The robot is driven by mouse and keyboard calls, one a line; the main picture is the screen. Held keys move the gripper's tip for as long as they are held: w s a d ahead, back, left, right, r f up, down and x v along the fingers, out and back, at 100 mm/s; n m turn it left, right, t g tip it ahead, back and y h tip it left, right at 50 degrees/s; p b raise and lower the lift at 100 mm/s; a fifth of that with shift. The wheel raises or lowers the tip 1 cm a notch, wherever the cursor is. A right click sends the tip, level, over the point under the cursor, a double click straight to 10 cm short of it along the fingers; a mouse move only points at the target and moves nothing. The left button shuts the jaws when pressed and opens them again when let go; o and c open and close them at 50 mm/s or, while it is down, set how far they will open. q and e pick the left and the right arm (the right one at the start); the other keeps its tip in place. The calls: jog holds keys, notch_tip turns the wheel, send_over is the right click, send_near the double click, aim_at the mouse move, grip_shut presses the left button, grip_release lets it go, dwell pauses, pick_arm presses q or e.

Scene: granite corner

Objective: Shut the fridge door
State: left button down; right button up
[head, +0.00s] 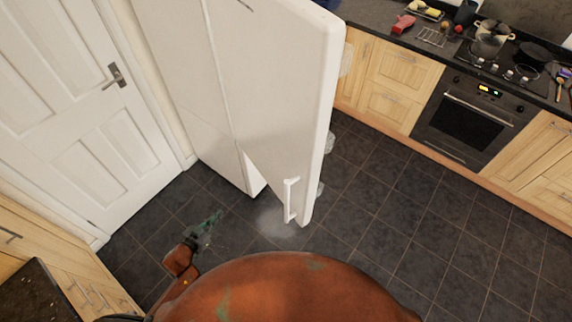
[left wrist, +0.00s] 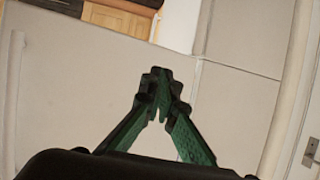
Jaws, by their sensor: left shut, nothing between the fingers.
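The tall white fridge (head: 180,75) stands in the middle left of the head view. Its door (head: 275,95) is open, its smooth outer face towards me and pale inner shelves showing past its right edge. The white door handle (head: 291,199) is near the door's lower right corner. My left gripper (head: 213,217) is shut and empty, low in front of the fridge, left of the handle. In the left wrist view the closed green and black fingers (left wrist: 160,85) point at the pale door face (left wrist: 75,80); contact is not visible. My right gripper is out of view.
A white room door (head: 75,100) with a metal handle stands at the left. Wooden cabinets (head: 400,80) and an oven (head: 468,118) line the back right. A cabinet (head: 60,260) is at the lower left. The dark tiled floor (head: 420,220) is clear at right.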

pick_arm(q)
jog(key=d+r+m+h+p, duration=0.1)
jog(key=d+r+h, duration=0.3)
jog(key=r, duration=0.5)
jog(key=d+r+m+h+p, duration=0.1)
jog(key=d+r+m, duration=0.1)
jog(key=d+r, duration=0.5)
jog(key=m+g+h+p, duration=0.2)
jog(key=m+h, duration=0.1)
jog(key=h, duration=0.2)
send_near(295, 166)
jog(key=p+x, duration=0.2)
jog(key=x, duration=0.3)
jog(key=shift+w+d+r, duration=0.15)
jog(key=shift+w+d+p, duration=0.4)
jog(key=shift+d, duration=0.2)
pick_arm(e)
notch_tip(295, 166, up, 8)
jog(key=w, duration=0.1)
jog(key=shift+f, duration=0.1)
